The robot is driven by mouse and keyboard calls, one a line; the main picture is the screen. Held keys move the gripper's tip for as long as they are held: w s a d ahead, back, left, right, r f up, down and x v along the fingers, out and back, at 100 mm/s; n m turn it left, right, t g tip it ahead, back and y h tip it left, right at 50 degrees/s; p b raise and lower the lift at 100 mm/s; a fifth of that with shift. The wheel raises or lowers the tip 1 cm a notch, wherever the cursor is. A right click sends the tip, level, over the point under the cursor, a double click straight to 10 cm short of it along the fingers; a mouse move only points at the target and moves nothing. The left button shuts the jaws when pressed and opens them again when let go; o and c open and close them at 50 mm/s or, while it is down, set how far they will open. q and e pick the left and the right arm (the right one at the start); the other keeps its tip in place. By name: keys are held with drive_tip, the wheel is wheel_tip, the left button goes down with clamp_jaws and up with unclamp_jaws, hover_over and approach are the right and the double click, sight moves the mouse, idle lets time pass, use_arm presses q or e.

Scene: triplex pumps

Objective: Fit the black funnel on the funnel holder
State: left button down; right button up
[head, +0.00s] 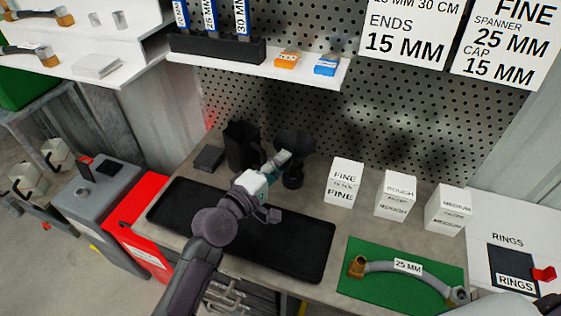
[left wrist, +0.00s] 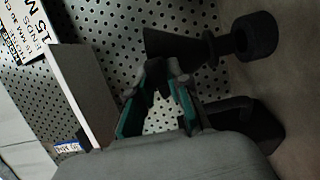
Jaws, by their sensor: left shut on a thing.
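The black funnel (head: 292,142) is upright at the back of the bench, wide end up. In the left wrist view the funnel (left wrist: 178,45) lies sideways in the picture. My left gripper (head: 284,157) is at the funnel's side, its fingertips (left wrist: 160,72) shut on it. A round black piece (head: 292,180) is below the funnel and also shows in the left wrist view (left wrist: 258,35). I cannot tell whether the funnel is seated in it. A taller black stand (head: 240,145) is to the left. I cannot tell which black piece is the funnel holder. My right gripper is out of view.
A long black tray (head: 305,250) lies in front, under my left arm. A small dark box (head: 208,157) is left of the stand. White boxes (head: 344,182) stand to the right. A green mat (head: 400,290) holds a hose (head: 395,267). A shelf (head: 325,82) overhangs the back.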

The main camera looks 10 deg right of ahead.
use_arm(q)
drive_tip(key=shift+f+b, duration=0.4)
drive_tip(key=shift+f+b, duration=1.35)
drive_tip(key=shift+f, duration=0.2)
drive_tip(key=c, duration=1)
unclamp_jaws()
drive_tip(key=shift+c, duration=0.2)
drive_tip(key=v, duration=1.2)
drive_tip(key=shift+r, duration=0.1)
